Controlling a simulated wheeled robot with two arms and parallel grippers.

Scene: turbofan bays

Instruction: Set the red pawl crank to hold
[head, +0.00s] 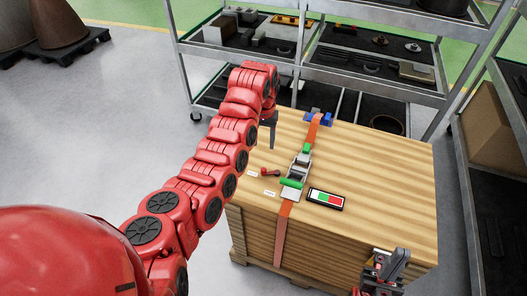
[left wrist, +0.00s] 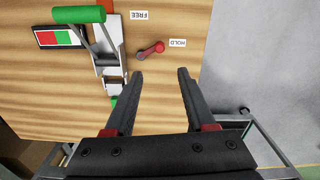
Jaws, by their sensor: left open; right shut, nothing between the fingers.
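The red pawl crank (head: 267,172) lies on the wooden crate top, left of the strap ratchet (head: 298,168) with green ends. The FREE label (left wrist: 139,15) is farther from that knob. My left gripper (head: 271,135) is open above the crate; in the left wrist view its fingertips (left wrist: 160,74) are apart, with the crank just beyond them and nothing between. My right gripper (head: 385,265) is shut and empty by the crate's front right corner.
An orange strap (head: 281,235) runs over the crate (head: 390,170) through the ratchet. A panel with green and red fields (head: 326,199) lies right of it. A blue fitting (head: 319,118) is at the far edge. Metal shelves (head: 375,60) stand close behind; open floor lies left.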

